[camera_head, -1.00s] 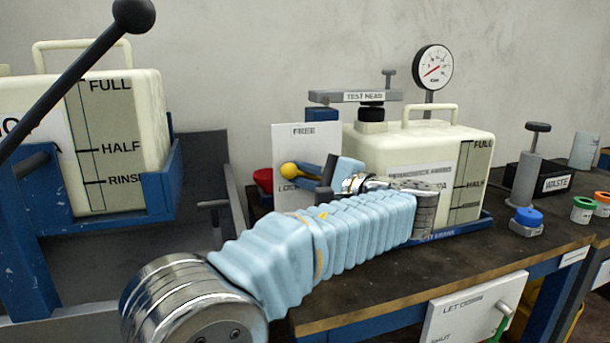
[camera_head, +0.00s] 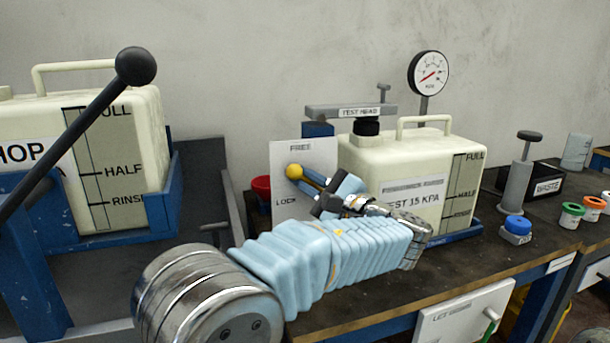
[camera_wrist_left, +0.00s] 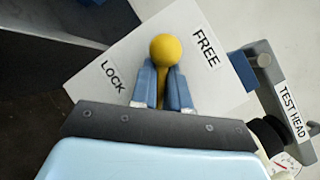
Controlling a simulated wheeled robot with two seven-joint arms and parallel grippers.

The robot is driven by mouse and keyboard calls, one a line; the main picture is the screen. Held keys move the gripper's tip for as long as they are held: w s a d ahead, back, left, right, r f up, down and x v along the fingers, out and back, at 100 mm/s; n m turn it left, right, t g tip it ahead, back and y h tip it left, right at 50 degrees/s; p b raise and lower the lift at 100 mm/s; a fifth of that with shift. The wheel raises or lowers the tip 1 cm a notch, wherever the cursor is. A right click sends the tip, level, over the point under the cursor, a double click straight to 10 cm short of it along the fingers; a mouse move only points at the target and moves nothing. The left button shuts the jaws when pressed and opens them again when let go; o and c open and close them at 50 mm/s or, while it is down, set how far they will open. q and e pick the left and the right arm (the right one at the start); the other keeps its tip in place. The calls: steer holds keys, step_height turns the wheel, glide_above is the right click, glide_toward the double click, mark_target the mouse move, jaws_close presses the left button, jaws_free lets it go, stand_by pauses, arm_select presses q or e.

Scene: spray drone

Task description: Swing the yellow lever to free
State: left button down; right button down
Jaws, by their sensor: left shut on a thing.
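The yellow lever (camera_head: 294,172) has a ball knob and sits in front of a white plate (camera_head: 300,153) marked FREE at the top and LOCK at the bottom. The knob stands between the two words, tilted up to the left in the head view. My left gripper (camera_head: 325,183) is shut on the lever's shaft just behind the knob. In the left wrist view the blue fingers (camera_wrist_left: 163,88) flank the shaft, and the yellow knob (camera_wrist_left: 165,48) sticks out beyond them. The lever's pivot is hidden behind my gripper. My right gripper is not in view.
A white test tank (camera_head: 400,160) under a TEST HEAD bar (camera_head: 350,111) stands just right of the lever. A red cup (camera_head: 262,187) is left of the plate. A large tank (camera_head: 110,150) and a black-knobbed lever (camera_head: 136,66) stand at left. A pump handle (camera_head: 529,136) stands further right.

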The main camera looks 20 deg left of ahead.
arm_select(q)
steer(key=c, duration=1.2)
jaws_free()
